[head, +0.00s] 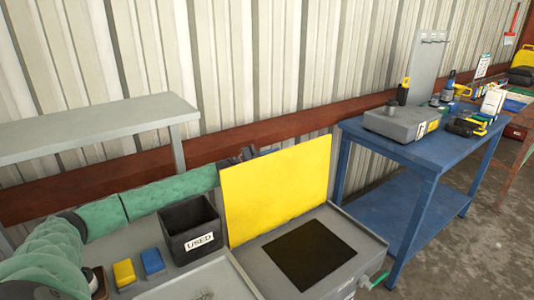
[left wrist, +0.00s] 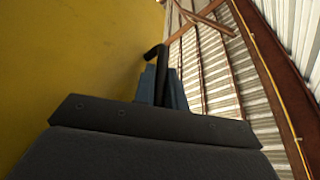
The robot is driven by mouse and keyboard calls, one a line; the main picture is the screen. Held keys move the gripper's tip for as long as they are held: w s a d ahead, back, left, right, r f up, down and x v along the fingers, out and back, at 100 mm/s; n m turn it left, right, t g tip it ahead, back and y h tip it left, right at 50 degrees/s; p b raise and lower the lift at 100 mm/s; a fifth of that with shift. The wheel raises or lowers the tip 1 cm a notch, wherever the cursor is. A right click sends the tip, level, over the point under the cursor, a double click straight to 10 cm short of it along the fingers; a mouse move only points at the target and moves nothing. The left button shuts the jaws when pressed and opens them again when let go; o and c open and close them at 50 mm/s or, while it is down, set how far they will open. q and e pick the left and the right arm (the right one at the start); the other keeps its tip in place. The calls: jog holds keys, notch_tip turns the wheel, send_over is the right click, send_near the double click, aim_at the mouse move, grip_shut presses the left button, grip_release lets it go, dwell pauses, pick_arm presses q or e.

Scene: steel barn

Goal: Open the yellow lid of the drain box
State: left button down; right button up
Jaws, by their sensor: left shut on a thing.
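The yellow lid (head: 278,188) stands upright at the back of the grey drain box (head: 345,238), well clear of its top. A dark square opening (head: 310,255) shows in the box top. My left arm reaches in from the left, and my left gripper (head: 245,154) is at the lid's upper left edge, mostly hidden behind it. In the left wrist view the lid (left wrist: 70,65) fills the left side. My left gripper (left wrist: 163,90) is shut on a black bent handle (left wrist: 160,65) beside the lid. My right gripper is not in view.
A black bin marked USED (head: 190,230) stands left of the lid, with yellow (head: 124,273) and blue (head: 152,262) blocks nearby. A green handle (head: 378,279) sticks out at the box's right. A blue table (head: 425,155) with tools stands further right. A grey shelf (head: 95,125) is behind my arm.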

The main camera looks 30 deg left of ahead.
pick_arm(q)
jog(key=shift+s+d+m, duration=0.25)
jog(key=shift+d+m, duration=0.05)
jog(key=shift+d, duration=0.3)
jog(key=c, duration=1.5)
grip_release()
jog(key=shift+o, duration=0.2)
jog(key=shift+a, duration=0.1)
